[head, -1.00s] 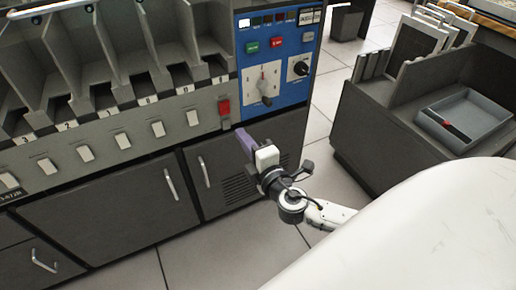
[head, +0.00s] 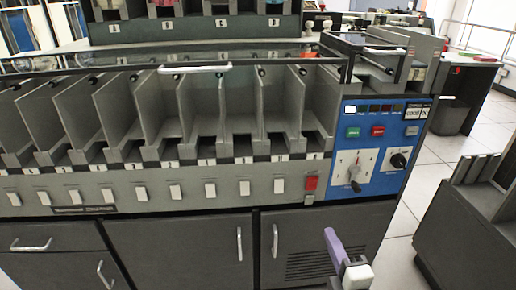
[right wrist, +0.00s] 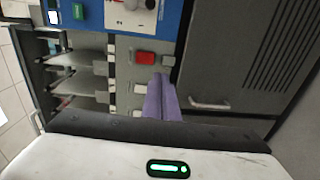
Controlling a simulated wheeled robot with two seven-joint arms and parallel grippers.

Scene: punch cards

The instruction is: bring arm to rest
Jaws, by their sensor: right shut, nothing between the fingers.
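My right gripper (head: 334,242) shows at the bottom of the head view, with purple fingers above a white wrist. It is in front of the lower cabinet doors of the grey card machine (head: 100,197). In the right wrist view the purple fingers (right wrist: 160,97) are together with nothing between them. They point toward the machine's front and appear apart from it. My left gripper is in neither view.
The machine has a row of open card pockets (head: 207,115), white keys below them, a red switch (head: 311,184) and a blue control panel (head: 372,150). A dark cart (head: 462,235) stands at the right. Tiled floor (head: 437,150) lies between.

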